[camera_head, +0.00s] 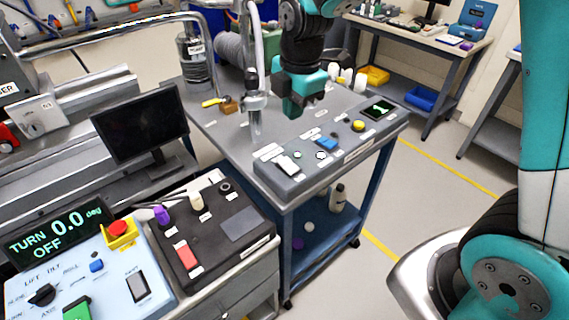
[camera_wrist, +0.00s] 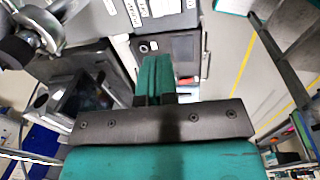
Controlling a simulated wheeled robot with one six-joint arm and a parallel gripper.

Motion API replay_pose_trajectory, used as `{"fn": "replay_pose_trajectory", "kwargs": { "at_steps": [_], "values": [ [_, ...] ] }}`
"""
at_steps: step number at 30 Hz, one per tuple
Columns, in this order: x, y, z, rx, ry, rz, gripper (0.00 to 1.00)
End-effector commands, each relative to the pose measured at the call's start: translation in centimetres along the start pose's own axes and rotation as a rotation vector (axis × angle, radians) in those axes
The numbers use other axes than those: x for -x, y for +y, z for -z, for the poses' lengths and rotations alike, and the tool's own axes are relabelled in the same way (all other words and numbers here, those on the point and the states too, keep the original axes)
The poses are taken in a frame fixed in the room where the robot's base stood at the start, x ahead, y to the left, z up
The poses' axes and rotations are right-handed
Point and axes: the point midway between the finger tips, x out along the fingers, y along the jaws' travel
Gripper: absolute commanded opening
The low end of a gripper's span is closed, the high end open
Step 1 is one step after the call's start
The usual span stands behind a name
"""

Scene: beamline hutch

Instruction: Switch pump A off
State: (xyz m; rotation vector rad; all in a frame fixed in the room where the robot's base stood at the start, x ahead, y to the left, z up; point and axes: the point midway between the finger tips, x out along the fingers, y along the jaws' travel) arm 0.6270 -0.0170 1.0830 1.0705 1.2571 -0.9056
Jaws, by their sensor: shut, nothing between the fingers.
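A grey control box (camera_head: 340,148) lies along the front of a grey cart top. It bears a white rocker switch (camera_head: 287,164) at its left end, small round white knobs (camera_head: 321,155), a blue switch (camera_head: 326,144), a yellow button (camera_head: 358,125) and a small green-lit display (camera_head: 378,109). Its labels are too small to read, so I cannot tell which control is pump A's. My gripper (camera_head: 292,108) is shut and empty, above the cart behind the box, apart from the controls. In the wrist view its teal fingers (camera_wrist: 155,60) are together.
A metal post with a hose (camera_head: 254,90) stands left of my gripper. A yellow-handled valve (camera_head: 217,102) and cylinder (camera_head: 193,60) are behind. A dark panel (camera_head: 212,230) and a blue-white console (camera_head: 110,270) are front left.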

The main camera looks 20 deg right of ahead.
Motion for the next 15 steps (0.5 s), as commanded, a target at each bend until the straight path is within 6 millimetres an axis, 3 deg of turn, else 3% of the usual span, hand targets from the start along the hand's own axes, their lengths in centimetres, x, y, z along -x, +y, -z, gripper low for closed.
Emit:
{"fn": "replay_pose_trajectory", "kwargs": {
  "at_steps": [15],
  "values": [
    [-1.16,0.5,1.12,0.038,0.0,0.003,0.0]
  ]
}}
